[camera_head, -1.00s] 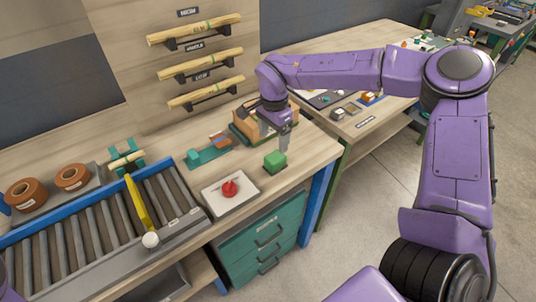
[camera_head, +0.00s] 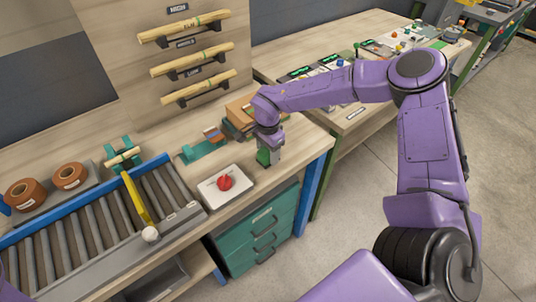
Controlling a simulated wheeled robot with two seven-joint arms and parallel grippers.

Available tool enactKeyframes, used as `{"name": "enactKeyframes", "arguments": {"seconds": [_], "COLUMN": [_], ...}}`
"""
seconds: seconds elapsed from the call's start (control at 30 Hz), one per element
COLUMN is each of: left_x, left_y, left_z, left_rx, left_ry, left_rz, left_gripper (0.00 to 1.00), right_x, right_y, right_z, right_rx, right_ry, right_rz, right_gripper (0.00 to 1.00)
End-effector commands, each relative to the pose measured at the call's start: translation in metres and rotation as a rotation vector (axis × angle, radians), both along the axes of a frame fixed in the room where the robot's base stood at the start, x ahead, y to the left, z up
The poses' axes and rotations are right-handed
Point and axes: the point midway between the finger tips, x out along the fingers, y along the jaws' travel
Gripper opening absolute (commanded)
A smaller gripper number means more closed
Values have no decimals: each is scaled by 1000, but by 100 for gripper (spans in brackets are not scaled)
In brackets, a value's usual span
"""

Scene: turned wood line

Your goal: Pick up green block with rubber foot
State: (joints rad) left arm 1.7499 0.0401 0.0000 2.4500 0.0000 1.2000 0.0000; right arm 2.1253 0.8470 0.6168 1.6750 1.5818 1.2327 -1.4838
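The green block (camera_head: 263,157) stands on the wooden bench near its right end, behind and right of the white box with the red knob. My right gripper (camera_head: 269,158) points down over it, with its fingers at the block's height. The block is partly hidden by the gripper, and a rubber foot cannot be made out. The fingers look to be beside or around the block, but whether they are closed on it cannot be told. My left gripper is not in view.
The white box with a red knob (camera_head: 239,196) sits in front of the block. A teal fixture (camera_head: 196,151) and a wooden box (camera_head: 238,113) stand behind it. A roller conveyor (camera_head: 85,235) with a yellow bar is at the left. Bare bench top lies to the block's right.

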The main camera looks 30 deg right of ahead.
Motion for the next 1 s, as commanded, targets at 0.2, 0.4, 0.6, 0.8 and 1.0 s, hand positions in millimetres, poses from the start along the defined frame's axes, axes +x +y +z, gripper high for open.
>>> {"name": "enactKeyframes", "arguments": {"seconds": [0.2, 0.4, 0.6, 0.8, 1.0], "left_x": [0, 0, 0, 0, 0], "left_y": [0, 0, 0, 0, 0], "left_z": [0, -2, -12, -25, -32], "left_rx": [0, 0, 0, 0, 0], "left_ry": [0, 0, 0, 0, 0], "left_rz": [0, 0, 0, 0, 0], "left_gripper": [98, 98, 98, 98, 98], "right_x": [0, 1, -19, -72, -117], "right_y": [0, 0, 6, 19, 31], "right_z": [0, 12, 54, 99, 121], "right_rx": [0, 1, 4, 4, 3], "right_ry": [-1, -4, -9, -8, -6], "right_rz": [0, 0, 3, 4, 4], "right_gripper": [20, 20, 20, 20, 20]}}
